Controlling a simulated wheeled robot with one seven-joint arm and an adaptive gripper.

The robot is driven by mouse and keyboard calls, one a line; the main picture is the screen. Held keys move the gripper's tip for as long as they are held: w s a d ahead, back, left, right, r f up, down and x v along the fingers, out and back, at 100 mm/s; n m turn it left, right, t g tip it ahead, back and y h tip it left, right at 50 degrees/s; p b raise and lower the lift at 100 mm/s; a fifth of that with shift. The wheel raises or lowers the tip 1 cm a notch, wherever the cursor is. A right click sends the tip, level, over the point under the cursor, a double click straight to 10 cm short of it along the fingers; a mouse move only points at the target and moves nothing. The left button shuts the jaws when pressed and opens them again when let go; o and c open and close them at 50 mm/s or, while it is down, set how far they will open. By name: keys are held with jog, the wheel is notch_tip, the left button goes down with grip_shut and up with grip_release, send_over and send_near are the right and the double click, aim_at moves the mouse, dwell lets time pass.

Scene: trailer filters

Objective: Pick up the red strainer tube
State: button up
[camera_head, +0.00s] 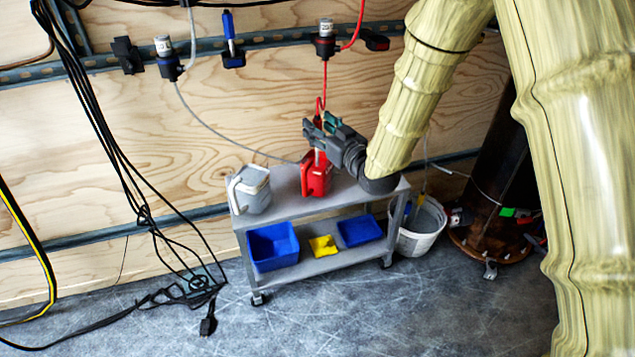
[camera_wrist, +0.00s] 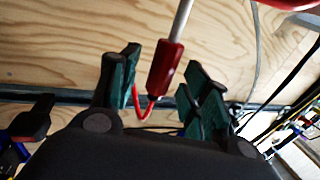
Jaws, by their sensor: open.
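The strainer tube shows in the wrist view as a red grip (camera_wrist: 166,70) with a pale grey rod and a thin red hose looping from its other end. My gripper (camera_wrist: 163,64) is open, with green-lined fingers on either side of the red grip. I see gaps beside the grip; whether any finger touches it is unclear. In the head view my gripper (camera_head: 318,126) is above the red canister (camera_head: 314,180) on the cart. The tube's pale rod (camera_head: 317,158) shows just below the fingers, its lower end at the canister. The gripper partly hides the tube.
The grey cart (camera_head: 345,197) stands by the plywood wall, with a grey canister (camera_head: 252,190) on its top left. Blue bins (camera_head: 272,246) and a yellow tray (camera_head: 323,246) sit on its lower shelf. A white bucket (camera_head: 418,230) stands right. Black cables (camera_head: 118,155) hang left.

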jog(key=shift+x, duration=0.8)
grip_shut()
